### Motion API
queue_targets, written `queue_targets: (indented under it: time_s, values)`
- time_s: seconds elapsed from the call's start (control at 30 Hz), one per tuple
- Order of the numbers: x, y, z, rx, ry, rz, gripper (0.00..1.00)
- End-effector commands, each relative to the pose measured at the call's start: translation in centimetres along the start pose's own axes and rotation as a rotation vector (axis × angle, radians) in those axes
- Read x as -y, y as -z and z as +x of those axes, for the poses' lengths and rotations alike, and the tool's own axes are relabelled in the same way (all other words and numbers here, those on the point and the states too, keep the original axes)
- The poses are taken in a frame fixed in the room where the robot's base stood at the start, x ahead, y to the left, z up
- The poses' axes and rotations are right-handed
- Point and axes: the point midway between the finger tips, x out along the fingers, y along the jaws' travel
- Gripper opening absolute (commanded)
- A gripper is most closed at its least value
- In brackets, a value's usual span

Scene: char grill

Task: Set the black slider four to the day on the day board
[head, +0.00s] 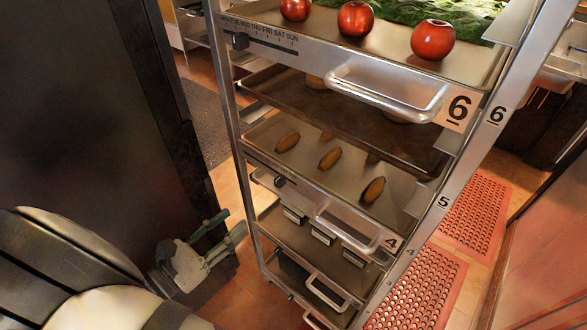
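A small black slider (280,181) sits near the left end of the front rail of the drawer marked 4 (391,243). Day marks beside this slider are too small to read. My gripper (234,222) is low at the left of the rack, below and left of this slider and apart from it. Its two fingers are spread and nothing shows between them. A weekday strip (265,31) with readable day names is on the top drawer, marked 6, with its own black slider (240,40) near the left end. No separate day board can be made out.
The metal rack (237,135) holds several trays with protruding handles (387,95). The top tray carries red tomatoes (433,40) and greens; a lower one holds oblong brown items (330,159). A dark panel (85,110) stands at left. Red perforated mats (475,215) lie at right.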

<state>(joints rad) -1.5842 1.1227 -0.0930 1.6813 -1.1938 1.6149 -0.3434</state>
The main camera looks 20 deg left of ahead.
Motion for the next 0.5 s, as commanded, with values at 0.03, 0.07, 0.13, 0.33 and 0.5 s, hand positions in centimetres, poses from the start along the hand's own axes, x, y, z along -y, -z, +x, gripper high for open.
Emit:
queue_targets:
  time_s: [0.03,0.07,0.13,0.33,0.5]
  values:
    - [-0.1,0.1,0.0,0.005,-0.006,-0.003,0.37]
    - [-0.1,0.2,0.1,0.006,-0.007,-0.004,0.37]
    - [-0.1,0.2,0.8,0.006,-0.006,-0.004,0.37]
    - [-0.1,0.2,4.2,0.005,-0.003,-0.004,0.37]
    - [-0.1,0.2,7.6,0.004,-0.002,-0.003,0.37]
